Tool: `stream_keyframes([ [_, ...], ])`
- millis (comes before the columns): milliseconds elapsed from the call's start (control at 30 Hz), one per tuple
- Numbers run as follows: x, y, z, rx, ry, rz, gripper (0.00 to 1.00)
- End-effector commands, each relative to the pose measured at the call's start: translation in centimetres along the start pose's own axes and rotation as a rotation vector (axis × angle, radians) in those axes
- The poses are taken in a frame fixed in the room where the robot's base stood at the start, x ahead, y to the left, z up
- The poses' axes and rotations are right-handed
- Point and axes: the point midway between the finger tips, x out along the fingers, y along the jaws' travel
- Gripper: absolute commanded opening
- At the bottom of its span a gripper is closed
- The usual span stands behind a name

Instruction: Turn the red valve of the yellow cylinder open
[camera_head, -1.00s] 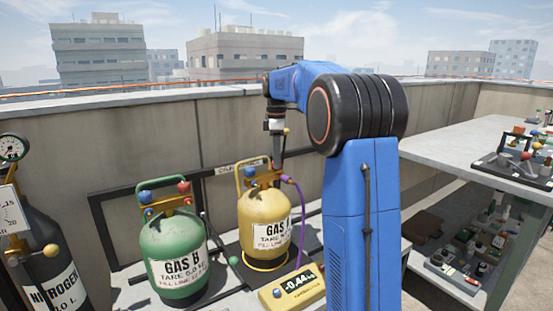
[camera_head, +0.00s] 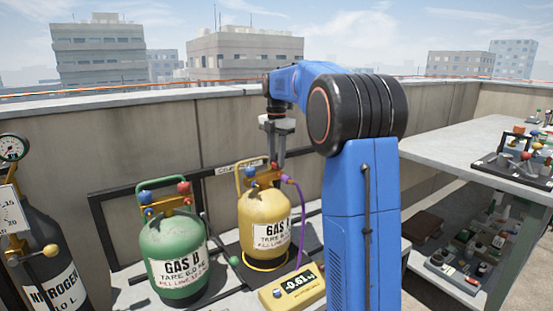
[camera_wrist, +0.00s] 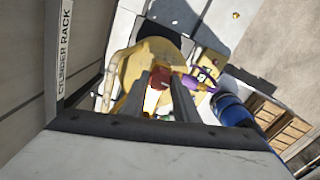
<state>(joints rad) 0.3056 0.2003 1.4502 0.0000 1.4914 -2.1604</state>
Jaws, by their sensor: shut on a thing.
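The yellow cylinder (camera_head: 262,213) stands on a scale, with a blue valve (camera_head: 249,172) and a red valve (camera_head: 275,166) on its top. My gripper (camera_head: 277,163) points down from above and is shut on the red valve. In the wrist view the red valve (camera_wrist: 160,77) shows between my fingertips, above the yellow cylinder's top (camera_wrist: 134,66). A purple hose (camera_head: 297,197) runs from beside the red valve down the cylinder's right side. My fingers partly hide the red valve.
A green cylinder (camera_head: 172,246) stands close on the left, and a dark nitrogen cylinder (camera_head: 50,262) at the far left. The scale display (camera_head: 297,284) reads about -0.61. A rack bar runs behind the cylinders, before the wall (camera_head: 140,133). A cluttered table (camera_head: 465,146) is at right.

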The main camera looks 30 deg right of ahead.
Motion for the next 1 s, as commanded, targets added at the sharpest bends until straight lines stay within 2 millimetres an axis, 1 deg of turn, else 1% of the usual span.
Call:
stream_keyframes([
  [267, -0.07, 0.04, 0.04, -0.067, -0.002, 0.002, 0.05],
  [700, -0.08, 0.04, 0.03, -0.076, -0.002, 0.002, 0.05],
  [733, -0.08, 0.04, 0.03, -0.076, -0.002, 0.002, 0.32],
  [800, -0.07, 0.03, 0.02, -0.076, -0.001, 0.002, 0.46],
  [1000, -0.04, 0.02, 0.01, -0.075, -0.001, 0.001, 0.46],
])
